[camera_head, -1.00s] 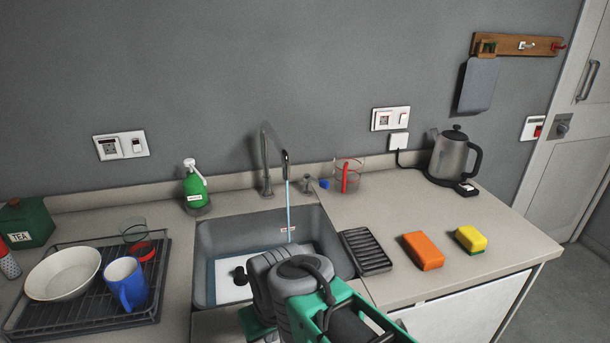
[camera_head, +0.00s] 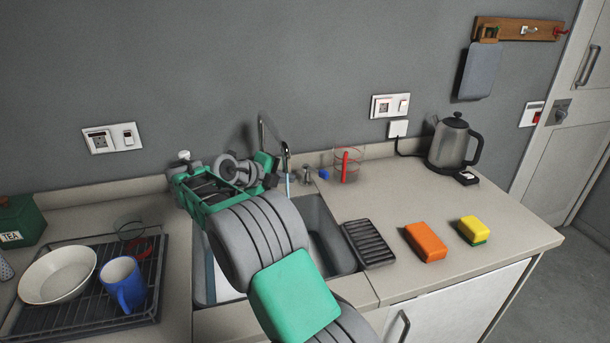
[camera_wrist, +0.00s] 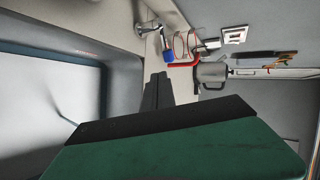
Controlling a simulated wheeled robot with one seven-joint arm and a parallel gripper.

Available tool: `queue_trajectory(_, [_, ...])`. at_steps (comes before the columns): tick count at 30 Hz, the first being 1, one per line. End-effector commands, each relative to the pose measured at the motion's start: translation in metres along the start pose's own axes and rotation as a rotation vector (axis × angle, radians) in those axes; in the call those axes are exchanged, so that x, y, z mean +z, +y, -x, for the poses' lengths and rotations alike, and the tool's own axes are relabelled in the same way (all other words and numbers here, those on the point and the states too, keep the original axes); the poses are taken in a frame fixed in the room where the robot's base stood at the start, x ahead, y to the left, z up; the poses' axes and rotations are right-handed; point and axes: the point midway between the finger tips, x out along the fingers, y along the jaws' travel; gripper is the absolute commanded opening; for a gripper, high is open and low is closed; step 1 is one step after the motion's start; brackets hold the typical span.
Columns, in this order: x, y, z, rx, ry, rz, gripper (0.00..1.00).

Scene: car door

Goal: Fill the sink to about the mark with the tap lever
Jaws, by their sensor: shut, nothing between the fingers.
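The tap (camera_head: 268,140) stands behind the sink (camera_head: 345,255), with a thin stream of water falling from its spout. The short metal tap lever (camera_head: 307,174) is right of the spout, with a blue piece (camera_head: 323,173) by it; both show in the wrist view, the lever (camera_wrist: 148,28) beyond the fingertips. My gripper (camera_wrist: 157,82) is shut and empty, apart from the lever.
A clear beaker with a red upright piece (camera_head: 345,165) stands close right of the lever. A dish rack (camera_head: 140,315) with a bowl and blue mug (camera_head: 124,288) is at left. A black ridged tray (camera_head: 369,243), sponges (camera_head: 426,243) and kettle (camera_head: 453,145) are at right.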

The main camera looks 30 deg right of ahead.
Motion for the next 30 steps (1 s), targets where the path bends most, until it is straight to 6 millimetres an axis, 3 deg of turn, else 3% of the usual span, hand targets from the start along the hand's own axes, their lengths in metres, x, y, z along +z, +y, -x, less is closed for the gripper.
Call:
queue_trajectory(14, [-0.002,-0.002,-0.095,0.004,0.002,0.005,0.0])
queue_trajectory(18, [-0.001,-0.015,-0.115,0.004,-0.001,0.004,0.0])
queue_trajectory(23, [0.0,-0.019,-0.127,0.004,-0.002,0.006,0.0])
queue_trajectory(30, [0.0,-0.019,-0.129,0.004,-0.003,0.006,0.0])
